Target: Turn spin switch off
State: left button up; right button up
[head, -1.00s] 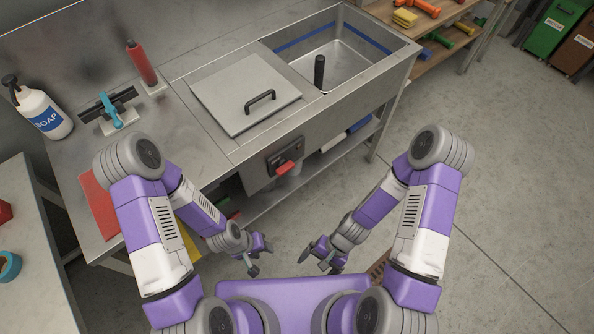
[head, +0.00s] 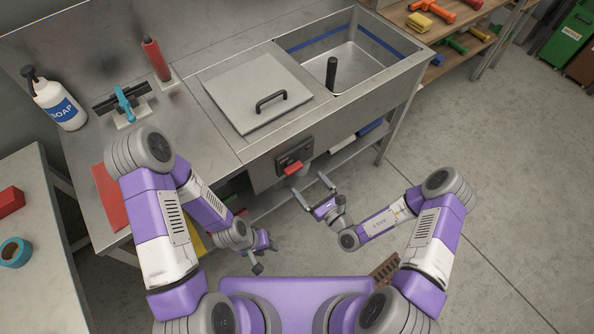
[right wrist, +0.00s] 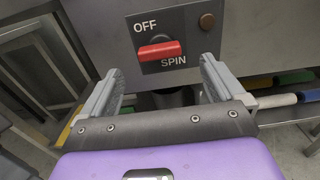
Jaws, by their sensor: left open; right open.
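The spin switch is a red lever (head: 293,167) on a dark panel (head: 282,160) on the front of the metal sink unit. In the right wrist view the red lever (right wrist: 158,50) lies nearly level, between the words OFF above and SPIN below. My right gripper (head: 313,190) is open just in front of and below the switch. In the right wrist view its two fingers (right wrist: 160,80) point at the panel with the lever between and beyond them, apart from it. My left gripper (head: 264,254) is open and empty, low and left of the right one.
A lidded compartment (head: 240,75) and an open basin (head: 365,68) are in the counter above. A soap bottle (head: 55,100) and a red roller (head: 156,58) stand at the left. A shelf (head: 335,165) runs below the unit. Floor at the right is clear.

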aim_at(296, 171)
jog(key=b+x, duration=0.1)
jog(key=x, duration=0.6)
jog(key=shift+a+b, duration=0.1)
jog(key=shift+b, duration=0.2)
jog(key=shift+c, duration=0.4)
jog(key=c, duration=1)
